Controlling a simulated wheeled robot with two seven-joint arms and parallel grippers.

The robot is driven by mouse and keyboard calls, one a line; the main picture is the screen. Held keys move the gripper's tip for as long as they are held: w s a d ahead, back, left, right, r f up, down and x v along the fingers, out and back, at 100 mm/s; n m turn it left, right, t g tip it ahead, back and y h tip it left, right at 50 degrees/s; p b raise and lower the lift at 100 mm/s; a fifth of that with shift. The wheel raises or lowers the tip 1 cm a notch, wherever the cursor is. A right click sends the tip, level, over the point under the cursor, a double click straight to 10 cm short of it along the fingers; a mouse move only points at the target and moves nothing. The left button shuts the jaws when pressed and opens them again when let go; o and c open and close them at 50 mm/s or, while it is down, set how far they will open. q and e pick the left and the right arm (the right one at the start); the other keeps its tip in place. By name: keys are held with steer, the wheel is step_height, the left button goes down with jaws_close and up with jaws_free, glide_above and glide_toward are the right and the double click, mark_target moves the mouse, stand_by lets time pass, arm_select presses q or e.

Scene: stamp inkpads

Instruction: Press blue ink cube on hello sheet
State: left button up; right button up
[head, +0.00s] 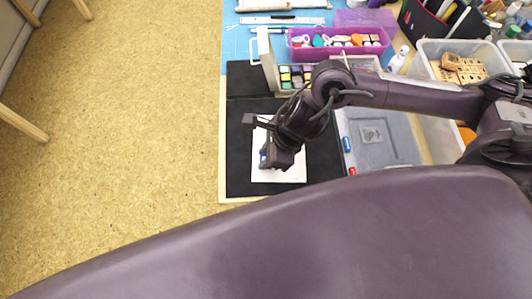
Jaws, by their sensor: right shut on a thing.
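The white sheet (291,176) lies on a black mat on the table; any word on it cannot be read because my right gripper covers much of it. My right gripper (268,158) is over the left part of the sheet, pointing down. It is shut on a small blue cube (263,157), mostly hidden by the fingers. I cannot tell whether the cube touches the paper. My left gripper is not in view.
The black mat (238,140) has bare room left of the sheet. A grey lidded box (388,140) stands to the right. A purple tray (340,51) and a clear bin of wooden stamps (458,70) are behind. The table's left edge borders open floor.

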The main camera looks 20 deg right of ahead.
steer(key=shift+s+d+f+b, duration=0.1)
steer(key=shift+s+f+b, duration=0.05)
steer(key=shift+f+b, duration=0.4)
stand_by(1.8)
steer(key=shift+r, duration=0.25)
steer(key=shift+r, duration=0.55)
steer(key=shift+p, duration=0.3)
steer(key=shift+r+p, duration=1.95)
steer(key=shift+r, duration=0.85)
